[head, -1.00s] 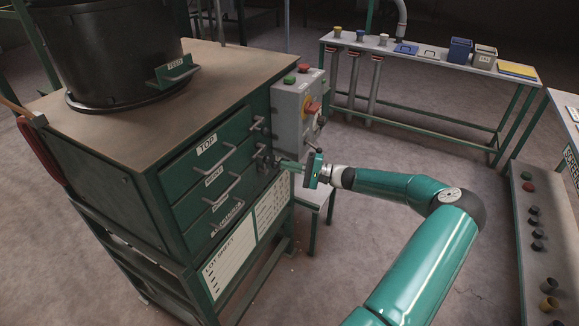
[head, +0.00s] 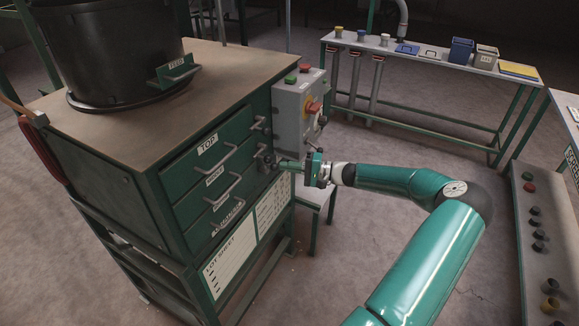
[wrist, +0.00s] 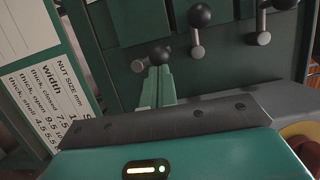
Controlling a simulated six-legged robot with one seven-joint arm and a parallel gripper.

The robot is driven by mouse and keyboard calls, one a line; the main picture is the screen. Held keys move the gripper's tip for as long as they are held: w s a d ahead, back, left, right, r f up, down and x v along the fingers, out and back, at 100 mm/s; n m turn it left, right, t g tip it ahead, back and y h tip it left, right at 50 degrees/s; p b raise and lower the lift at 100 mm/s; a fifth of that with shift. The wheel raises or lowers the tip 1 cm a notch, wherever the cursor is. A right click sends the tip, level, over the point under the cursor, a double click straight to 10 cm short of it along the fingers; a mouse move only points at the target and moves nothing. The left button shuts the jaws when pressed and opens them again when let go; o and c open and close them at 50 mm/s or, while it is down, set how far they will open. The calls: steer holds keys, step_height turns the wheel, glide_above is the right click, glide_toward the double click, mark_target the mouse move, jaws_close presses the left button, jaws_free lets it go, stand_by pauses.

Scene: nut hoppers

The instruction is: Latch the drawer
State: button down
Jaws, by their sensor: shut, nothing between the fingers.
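The green cabinet has three stacked drawers on its front: the top drawer (head: 209,152), the middle drawer (head: 217,182) and the bottom drawer (head: 222,212). All look pushed in, though small gaps cannot be judged. The left one (wrist: 159,54), nearest the printed sheet, lies at a different angle from the middle (wrist: 200,16) and right (wrist: 284,4) ones. My gripper (wrist: 157,75) is shut and empty, its tips at the left knob; contact cannot be told. It also shows in the head view (head: 281,164).
A grey control box (head: 290,115) with buttons and a red-yellow switch stands right beside the latches. A black hopper (head: 110,50) sits on the cabinet top. A bench (head: 430,62) with small containers is at the back.

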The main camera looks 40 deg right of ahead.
steer(key=shift+s+a+f+n+g+h, duration=0.2)
steer(key=shift+a+n+h, duration=0.6)
steer(key=shift+n, duration=1.2)
steer(key=shift+s+a+f+n+g+h, duration=0.25)
steer(key=shift+a+n+h, duration=0.5)
steer(key=shift+n, duration=1.25)
steer(key=shift+s+a+f+n+g+h, duration=0.1)
steer(key=shift+s+a+f+n+h, duration=0.2)
steer(key=shift+a+n+h, duration=1.1)
steer(key=shift+d+n+y, duration=0.55)
steer(key=shift+n+y, duration=0.05)
steer(key=shift+y, duration=0.05)
